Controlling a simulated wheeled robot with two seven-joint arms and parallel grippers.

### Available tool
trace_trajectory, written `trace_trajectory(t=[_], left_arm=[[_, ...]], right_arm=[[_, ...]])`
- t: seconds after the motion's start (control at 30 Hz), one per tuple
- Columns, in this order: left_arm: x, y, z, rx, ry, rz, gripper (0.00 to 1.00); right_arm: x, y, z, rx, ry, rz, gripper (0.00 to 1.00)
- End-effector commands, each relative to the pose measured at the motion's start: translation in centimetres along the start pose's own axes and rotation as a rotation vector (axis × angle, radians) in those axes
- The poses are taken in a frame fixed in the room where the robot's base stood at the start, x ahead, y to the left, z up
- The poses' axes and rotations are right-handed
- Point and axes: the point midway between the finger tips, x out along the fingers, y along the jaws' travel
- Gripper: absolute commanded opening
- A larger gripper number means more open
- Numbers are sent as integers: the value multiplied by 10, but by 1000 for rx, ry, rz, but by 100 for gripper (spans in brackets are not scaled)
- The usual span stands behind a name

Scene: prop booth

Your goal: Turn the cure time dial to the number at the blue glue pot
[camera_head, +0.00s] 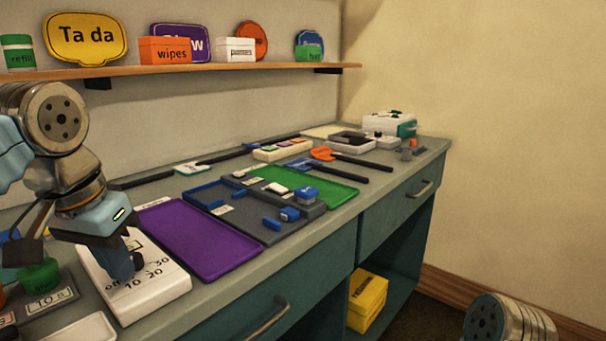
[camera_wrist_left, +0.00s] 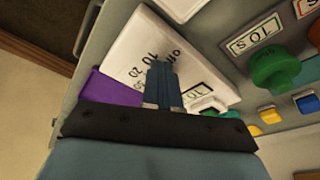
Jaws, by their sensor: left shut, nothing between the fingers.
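The white dial box (camera_head: 165,292) lies on the near left of the bench, marked "off", 10, 20 and 30. Its small dark knob (camera_head: 138,262) shows beside the fingers; where it points is unclear. My left gripper (camera_head: 128,274) is shut and empty, its blue fingers pointing down at the dial; I cannot tell whether they touch the knob. In the left wrist view the fingers (camera_wrist_left: 163,75) cover the dial's middle on the white box (camera_wrist_left: 128,45). A blue item (camera_head: 10,236) at the far left is mostly hidden by my arm; I cannot tell if it is the blue glue pot. My right gripper is out of view.
A green pot (camera_head: 38,275) stands left of the box by a "10 s" card (camera_head: 50,300); both show in the left wrist view, with the pot (camera_wrist_left: 273,68). A purple tray (camera_head: 200,240) lies close to the box's right. A shelf (camera_head: 200,69) runs along the wall.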

Motion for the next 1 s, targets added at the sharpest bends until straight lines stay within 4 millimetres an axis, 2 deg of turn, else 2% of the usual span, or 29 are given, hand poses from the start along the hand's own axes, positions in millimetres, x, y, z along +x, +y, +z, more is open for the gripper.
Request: trace_trajectory(t=[0.67, 1.0], left_arm=[[-3, 4, -4, 1, 14, -1, 0], [-8, 6, 3, 0, 11, -1, 0]], right_arm=[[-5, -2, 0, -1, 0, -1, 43], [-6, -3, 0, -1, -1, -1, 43]])
